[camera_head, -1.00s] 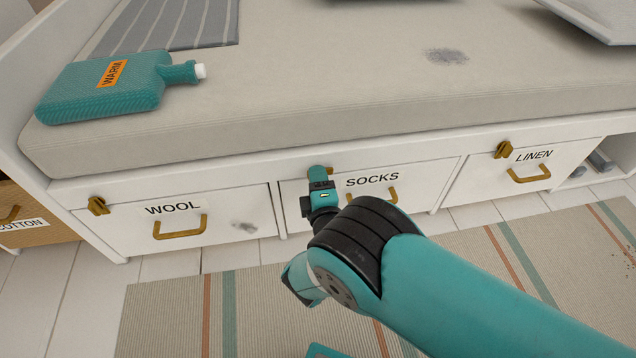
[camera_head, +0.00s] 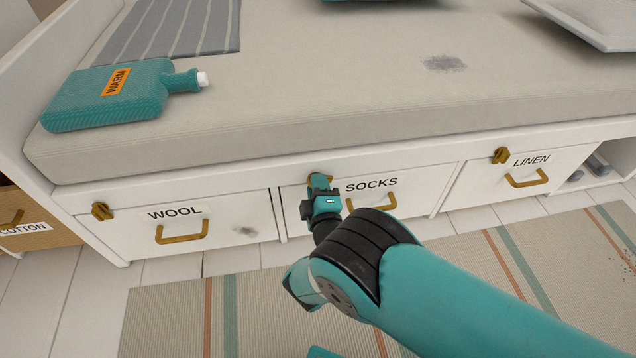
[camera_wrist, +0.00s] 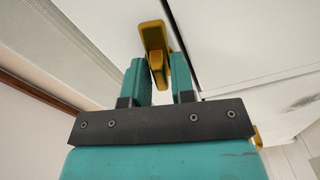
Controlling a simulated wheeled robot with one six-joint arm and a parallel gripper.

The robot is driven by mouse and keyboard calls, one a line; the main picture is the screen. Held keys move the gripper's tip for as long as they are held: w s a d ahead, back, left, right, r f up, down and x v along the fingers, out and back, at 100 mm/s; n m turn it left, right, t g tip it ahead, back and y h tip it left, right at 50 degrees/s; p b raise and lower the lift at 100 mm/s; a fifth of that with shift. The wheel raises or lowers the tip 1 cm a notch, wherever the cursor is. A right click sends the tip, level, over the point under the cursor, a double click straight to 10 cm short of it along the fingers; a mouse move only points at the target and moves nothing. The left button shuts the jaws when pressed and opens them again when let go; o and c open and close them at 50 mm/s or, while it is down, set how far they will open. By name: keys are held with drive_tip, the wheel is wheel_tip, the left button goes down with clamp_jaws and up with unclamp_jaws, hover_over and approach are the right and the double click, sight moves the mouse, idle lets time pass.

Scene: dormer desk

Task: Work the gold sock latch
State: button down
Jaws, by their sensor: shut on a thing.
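The gold sock latch (camera_wrist: 154,40) sits at the top left corner of the white drawer marked SOCKS (camera_head: 390,205). In the wrist view its lower end lies between the two teal fingers of my gripper (camera_wrist: 160,78), and the fingers are shut on it. In the head view my gripper (camera_head: 320,184) reaches up to the latch (camera_head: 316,178) and hides most of it. The gold handle (camera_head: 387,203) of the sock drawer is partly hidden by my arm. The drawer is shut.
The WOOL drawer (camera_head: 240,222) on the left and the LINEN drawer (camera_head: 480,190) on the right are shut, each with its own gold latch. A teal WARM bottle (camera_head: 105,105) lies on the mattress (camera_head: 300,100) above. A striped rug (camera_head: 170,310) covers the floor in front.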

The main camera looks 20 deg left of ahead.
drive_tip(key=m+p, duration=0.2)
drive_tip(key=m, duration=0.2)
drive_tip(key=shift+r+m+p, duration=0.15)
drive_tip(key=shift+m+p, duration=0.15)
drive_tip(key=m+p, duration=0.2)
drive_tip(key=m, duration=0.1)
drive_tip(key=shift+m, duration=0.4)
drive_tip(key=m+p, duration=0.3)
drive_tip(key=m, duration=0.1)
drive_tip(key=shift+m, duration=0.4)
drive_tip(key=shift+m+p, duration=0.5)
drive_tip(key=shift+m, duration=0.3)
drive_tip(key=shift+f, duration=0.2)
drive_tip(key=c, duration=1.2)
unclamp_jaws()
drive_tip(key=shift+o, duration=0.2)
